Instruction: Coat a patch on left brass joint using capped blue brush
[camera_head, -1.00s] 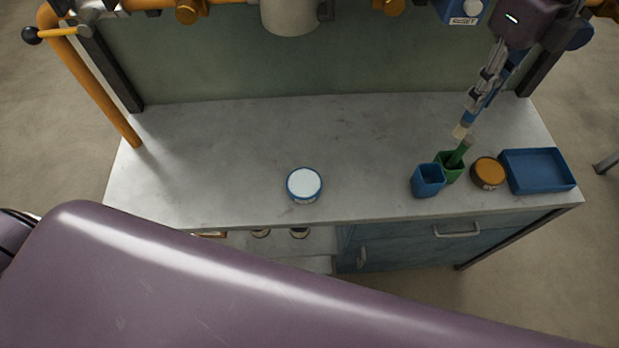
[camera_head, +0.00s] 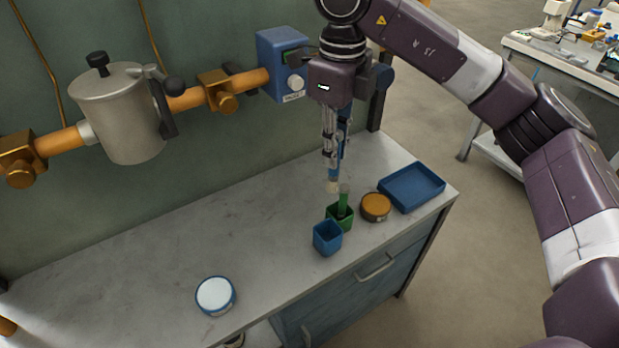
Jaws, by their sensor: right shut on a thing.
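My right gripper (camera_head: 331,158) is shut on a blue brush (camera_head: 334,173). The brush hangs upright, pale tip down, just above and behind the cups as seen here. The left brass joint (camera_head: 18,158) is on the orange pipe at the left edge, partly cut off by the frame and far from the brush. Another brass joint (camera_head: 222,90) is on the pipe right of the grey canister. Whether the brush has a cap on it is too small to tell. My left gripper is out of view.
A blue cup (camera_head: 327,238), a green cup (camera_head: 335,222) holding a green-handled brush, an orange-lidded tin (camera_head: 376,207) and a blue tray (camera_head: 412,187) stand on the bench's right. A white-lidded tin (camera_head: 215,295) stands near the front edge. The grey canister (camera_head: 125,115) juts out between the joints.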

